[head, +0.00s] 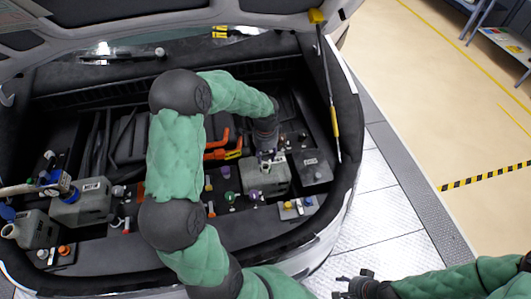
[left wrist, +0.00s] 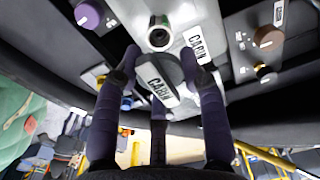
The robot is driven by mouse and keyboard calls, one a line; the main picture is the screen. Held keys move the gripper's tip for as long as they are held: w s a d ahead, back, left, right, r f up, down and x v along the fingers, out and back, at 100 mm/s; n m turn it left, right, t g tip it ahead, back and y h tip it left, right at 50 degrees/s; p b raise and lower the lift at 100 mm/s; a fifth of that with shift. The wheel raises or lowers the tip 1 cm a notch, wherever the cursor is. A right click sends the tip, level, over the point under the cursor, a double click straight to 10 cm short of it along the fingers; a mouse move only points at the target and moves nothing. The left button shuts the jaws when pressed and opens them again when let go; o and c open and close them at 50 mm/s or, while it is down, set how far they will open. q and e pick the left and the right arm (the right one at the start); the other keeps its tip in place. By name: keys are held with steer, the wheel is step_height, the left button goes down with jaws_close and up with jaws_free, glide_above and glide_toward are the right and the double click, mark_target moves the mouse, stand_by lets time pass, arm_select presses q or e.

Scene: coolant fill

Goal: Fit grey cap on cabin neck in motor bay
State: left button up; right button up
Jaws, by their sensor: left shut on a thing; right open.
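The cabin tank (head: 268,181) is a grey box at the right of the motor bay, and its label CABIN (left wrist: 196,42) shows in the left wrist view. Its round open neck (left wrist: 159,36) is uncovered. My left gripper (head: 266,155) is over the tank and is shut on the grey cap (left wrist: 165,66), which carries a white CABIN tag (left wrist: 161,88). The cap is apart from the neck in the left wrist picture; its height above the tank is hard to tell. My right gripper (head: 356,284) is open and empty outside the bay, at the bottom.
Two more tanks, one grey (head: 82,203) and one at the far left (head: 37,231), stand in the bay. A purple cap (left wrist: 88,15) and a brown cap (left wrist: 267,37) sit near the cabin neck. A lid strut (head: 328,90) rises at the bay's right edge.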

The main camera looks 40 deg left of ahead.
mark_target(266, 152)
arm_select(q)
steer(key=shift+f+b, duration=1.1)
steer(key=shift+f, duration=0.8)
steer(key=shift+f+b, duration=0.8)
steer(key=shift+f, duration=0.65)
stand_by(0.5)
steer(key=o, duration=1.1)
steer(key=shift+r, duration=0.15)
step_height(266, 152, up, 12)
steer(key=shift+f, duration=0.1)
